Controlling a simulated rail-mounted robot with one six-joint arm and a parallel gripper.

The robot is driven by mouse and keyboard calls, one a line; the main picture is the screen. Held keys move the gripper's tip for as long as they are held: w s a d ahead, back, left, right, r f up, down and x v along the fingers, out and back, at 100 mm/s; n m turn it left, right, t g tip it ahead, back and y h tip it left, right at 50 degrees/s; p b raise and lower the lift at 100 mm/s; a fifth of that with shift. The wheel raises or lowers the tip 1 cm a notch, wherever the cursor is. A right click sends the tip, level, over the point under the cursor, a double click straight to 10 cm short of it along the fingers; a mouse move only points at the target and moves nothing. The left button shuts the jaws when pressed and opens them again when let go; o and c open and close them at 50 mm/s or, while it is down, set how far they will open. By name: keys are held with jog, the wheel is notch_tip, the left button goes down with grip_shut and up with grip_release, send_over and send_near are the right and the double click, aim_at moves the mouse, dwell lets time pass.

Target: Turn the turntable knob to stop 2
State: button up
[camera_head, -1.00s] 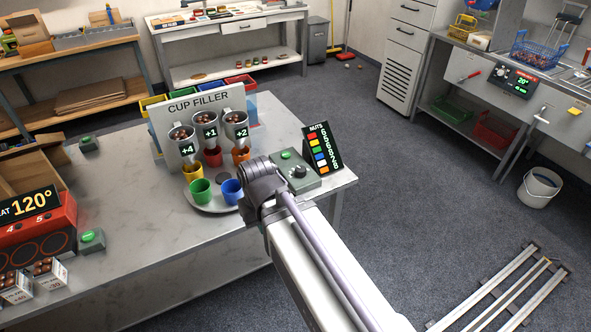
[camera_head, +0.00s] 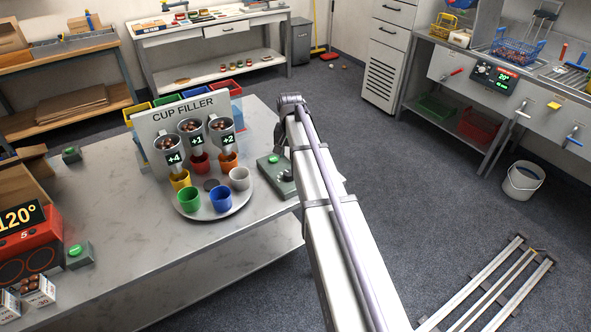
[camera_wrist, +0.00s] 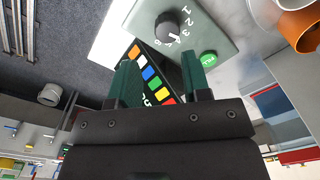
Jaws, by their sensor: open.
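The dark round knob (camera_wrist: 170,27) sits on a grey-green control box (camera_wrist: 215,25) with printed numbers beside it; I cannot tell surely which number its white mark meets. In the head view the knob (camera_head: 287,174) is at the table's right edge, partly beside my arm. My gripper (camera_wrist: 160,62) is open and empty, its two green fingers apart, with the knob beyond the fingertips and not touched. In the head view my arm hides the gripper. The turntable (camera_head: 240,205) carries yellow, red, orange, white, blue and green cups.
A green button (camera_wrist: 208,58) is on the same box, close to one finger. A panel with coloured squares (camera_wrist: 150,73) shows between the fingers. The cup filler (camera_head: 150,122) stands behind the turntable.

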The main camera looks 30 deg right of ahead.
aim_at(289, 172)
jog(key=shift+o, duration=0.8)
jog(key=w, duration=0.1)
jog(key=w+d+m, duration=0.1)
jog(key=shift+w+d+m, duration=0.25)
jog(key=shift+w+m, duration=0.05)
jog(key=shift+w, duration=0.1)
jog(key=shift+o, duration=1.2)
jog(key=shift+s+a+m, duration=0.3)
jog(key=shift+s+a, duration=0.05)
notch_tip(289, 172, down, 11)
jog(key=b, duration=1.1)
jog(key=shift+w+a, duration=0.1)
jog(key=shift+r, duration=0.15)
jog(key=c, duration=0.9)
